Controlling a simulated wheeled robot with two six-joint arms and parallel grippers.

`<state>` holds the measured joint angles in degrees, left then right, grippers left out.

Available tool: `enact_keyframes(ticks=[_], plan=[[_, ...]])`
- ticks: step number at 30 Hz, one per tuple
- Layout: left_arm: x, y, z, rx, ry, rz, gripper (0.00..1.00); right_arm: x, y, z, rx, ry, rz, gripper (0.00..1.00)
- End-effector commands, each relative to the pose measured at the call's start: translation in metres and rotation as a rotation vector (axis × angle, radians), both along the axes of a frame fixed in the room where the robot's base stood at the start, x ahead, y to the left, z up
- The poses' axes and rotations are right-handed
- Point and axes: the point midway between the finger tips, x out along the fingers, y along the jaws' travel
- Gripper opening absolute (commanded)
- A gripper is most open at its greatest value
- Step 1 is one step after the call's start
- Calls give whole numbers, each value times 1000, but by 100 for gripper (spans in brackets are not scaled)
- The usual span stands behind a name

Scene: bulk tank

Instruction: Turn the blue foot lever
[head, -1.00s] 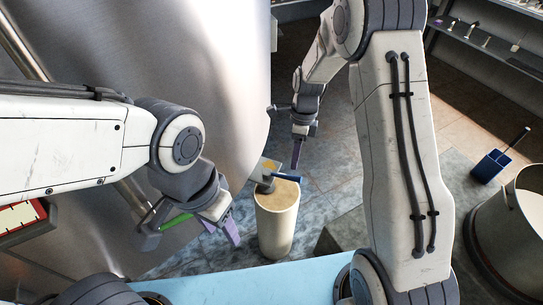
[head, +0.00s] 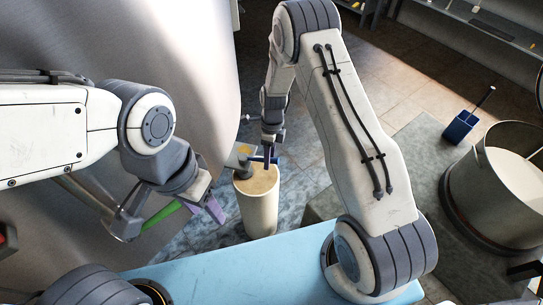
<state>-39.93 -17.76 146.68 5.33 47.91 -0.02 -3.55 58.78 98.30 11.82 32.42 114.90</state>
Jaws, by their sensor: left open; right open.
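The blue foot lever (head: 275,160) is a short bar at the top of a cream cylindrical post, beside the steel tank. The fingers hide part of the lever. My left gripper (head: 211,204) is open and empty, left of the post, with purple fingers pointing down and right.
The cream post (head: 258,208) stands next to the large steel tank (head: 190,60). A green handle (head: 160,216) is near my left gripper. A blue holder with a brush (head: 461,127) and a large metal pot (head: 510,180) stand at the right. Shelves (head: 470,18) line the back.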

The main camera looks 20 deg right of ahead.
Motion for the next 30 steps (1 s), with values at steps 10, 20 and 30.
enact_keyframes(ticks=[10,20,30], plan=[[0,0,0,0,0,0,50,-1,-3,-1,0,0,-4,29],[0,0,0,0,0,0,50,-1,-4,-1,0,0,-5,0],[0,0,0,0,0,0,50,-1,-4,-1,-1,1,-6,0]])
